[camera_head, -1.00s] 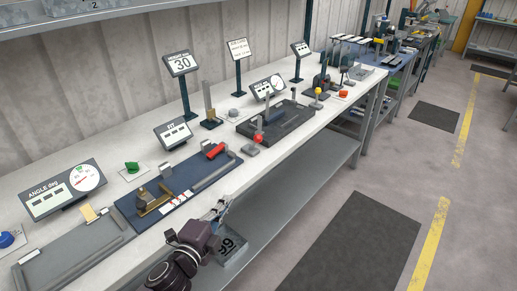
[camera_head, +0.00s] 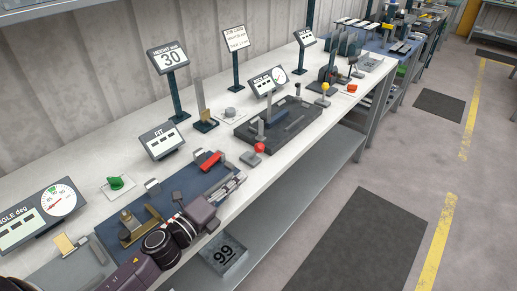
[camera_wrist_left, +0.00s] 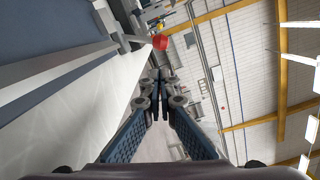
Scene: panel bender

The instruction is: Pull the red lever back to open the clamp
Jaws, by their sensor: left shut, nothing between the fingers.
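A lever with a red ball knob (camera_head: 259,148) stands at the table's front edge, beside a dark grey fixture (camera_head: 278,122). A red-handled piece (camera_head: 209,160) lies at the back right of a blue plate (camera_head: 185,185). I cannot tell for certain which of the two works the clamp. My left gripper (camera_head: 241,177) is shut and empty, over the front right of the blue plate, short of the red knob. In the left wrist view the closed fingers (camera_wrist_left: 160,78) point toward a red knob (camera_wrist_left: 160,42), with a gap between. My right gripper is not in view.
Display stands line the back, with a height sign (camera_head: 168,57) and a fit panel (camera_head: 162,141). A green knob (camera_head: 115,183) sits left of the blue plate. A yellow-knobbed lever (camera_head: 325,87) stands farther along. A lower shelf holds a box marked 99 (camera_head: 223,254).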

